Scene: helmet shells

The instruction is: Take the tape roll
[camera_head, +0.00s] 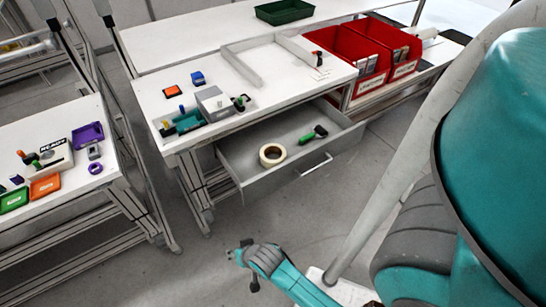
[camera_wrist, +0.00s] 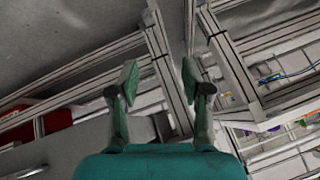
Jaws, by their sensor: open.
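The tape roll (camera_head: 272,155) is a cream ring lying flat in the open drawer (camera_head: 236,152) under the white workbench, in the head view. A screwdriver-like tool with a green and black handle (camera_head: 314,134) lies to its right in the same drawer. My gripper (camera_head: 238,253) is in front of and below the drawer, well apart from the tape roll. In the wrist view my gripper (camera_wrist: 159,83) has its two fingers spread with nothing between them. I cannot make out the tape roll in the wrist view.
The workbench (camera_head: 290,82) above the drawer holds a grey box (camera_head: 212,103) and a teal tray (camera_head: 188,122). Red bins (camera_head: 345,55) stand at the right. A side table (camera_head: 108,166) with coloured trays is at the left. The floor (camera_head: 185,275) before the drawer is clear.

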